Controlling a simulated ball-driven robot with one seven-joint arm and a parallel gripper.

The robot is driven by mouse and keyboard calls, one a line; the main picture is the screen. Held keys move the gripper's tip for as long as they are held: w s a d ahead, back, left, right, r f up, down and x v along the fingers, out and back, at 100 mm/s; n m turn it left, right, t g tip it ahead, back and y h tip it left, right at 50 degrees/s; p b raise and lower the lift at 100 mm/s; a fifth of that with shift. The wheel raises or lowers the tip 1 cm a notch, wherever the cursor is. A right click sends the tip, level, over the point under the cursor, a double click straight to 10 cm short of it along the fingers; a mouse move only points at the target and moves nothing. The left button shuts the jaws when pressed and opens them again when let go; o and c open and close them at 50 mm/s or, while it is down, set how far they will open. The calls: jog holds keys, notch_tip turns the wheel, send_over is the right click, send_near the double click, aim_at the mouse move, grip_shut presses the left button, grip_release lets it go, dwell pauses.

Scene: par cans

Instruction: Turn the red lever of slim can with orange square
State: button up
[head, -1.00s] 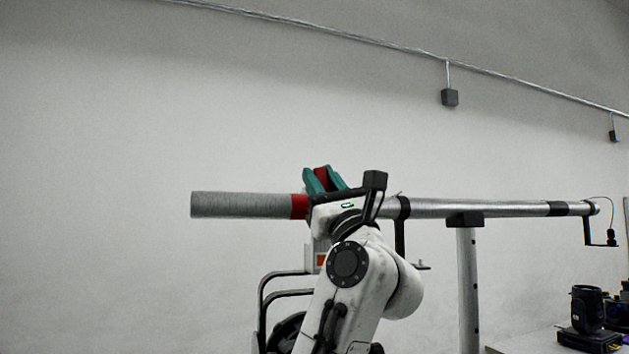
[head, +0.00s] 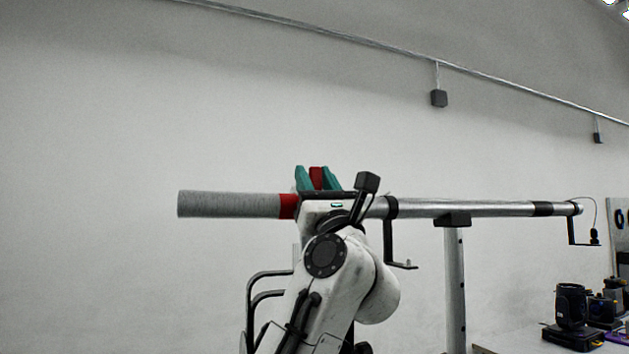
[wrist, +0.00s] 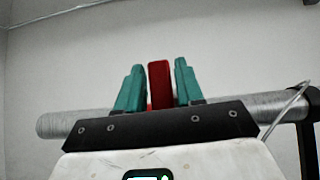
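My gripper (head: 317,180) is raised in front of the pipe, its two teal fingers pointing up. A red upright piece (head: 317,177), seemingly the lever, shows between the fingers. In the wrist view the red piece (wrist: 159,84) stands between the fingertips of my gripper (wrist: 158,80), with a narrow gap on each side. The gripper is open, and I cannot tell whether a finger touches the piece lower down. The slim can and its orange square are hidden behind my arm.
A horizontal silver pipe (head: 480,209) with a grey left end and a red band (head: 289,206) runs behind my gripper on a post (head: 454,290). A hook-like bracket (head: 390,245) hangs right of my arm. Black devices (head: 571,305) stand on a table at lower right.

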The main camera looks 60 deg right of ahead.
jog(key=shift+o, duration=0.9)
jog(key=b+v, duration=0.4)
jog(key=v, duration=0.7)
jog(key=shift+w, duration=0.1)
